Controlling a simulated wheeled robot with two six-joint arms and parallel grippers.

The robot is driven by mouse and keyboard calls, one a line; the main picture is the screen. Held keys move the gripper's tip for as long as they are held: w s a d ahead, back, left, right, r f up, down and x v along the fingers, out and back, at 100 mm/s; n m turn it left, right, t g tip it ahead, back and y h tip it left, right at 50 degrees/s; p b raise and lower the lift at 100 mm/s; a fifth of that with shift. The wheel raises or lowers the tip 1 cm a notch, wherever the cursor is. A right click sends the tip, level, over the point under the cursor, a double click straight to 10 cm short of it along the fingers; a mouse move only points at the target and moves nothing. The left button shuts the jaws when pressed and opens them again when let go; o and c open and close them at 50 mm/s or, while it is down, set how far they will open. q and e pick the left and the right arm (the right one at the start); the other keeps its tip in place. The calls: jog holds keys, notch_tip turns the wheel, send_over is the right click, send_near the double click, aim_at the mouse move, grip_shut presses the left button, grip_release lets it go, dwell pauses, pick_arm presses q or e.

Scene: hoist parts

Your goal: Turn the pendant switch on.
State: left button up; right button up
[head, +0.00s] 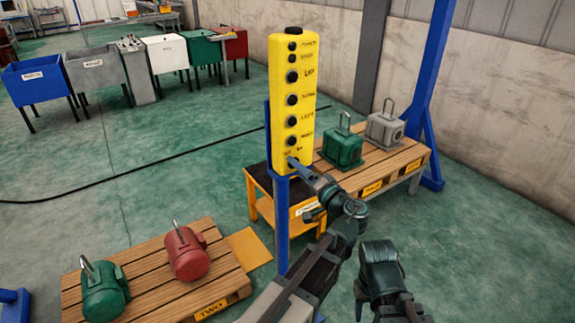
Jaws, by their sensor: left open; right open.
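The yellow pendant (281,104) stands upright on a blue post (281,222), with a column of black round buttons on its face and small dark lettering beside them. The lowest control, at the pendant's bottom end, is largely hidden by my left gripper. My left gripper (296,164) is open, its tips at that low control; I cannot tell whether they touch it. Which way the switch is set cannot be seen. My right gripper (361,303) is open and empty, lower right of the pendant, well apart from it.
A pallet (153,275) at lower left holds a green motor (104,289) and a red motor (187,252). Another pallet table (392,160) behind the pendant holds a green (342,147) and a grey hoist part (384,128). Coloured bins (40,78) stand far left.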

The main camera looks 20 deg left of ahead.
pick_arm(q)
jog(key=shift+w+a, duration=0.1)
grip_shut()
dwell(0.4)
jog(key=shift+m, duration=0.3)
jog(key=m, duration=1.1)
jog(key=shift+r, duration=0.2)
jog(key=shift+m, duration=0.3)
grip_release()
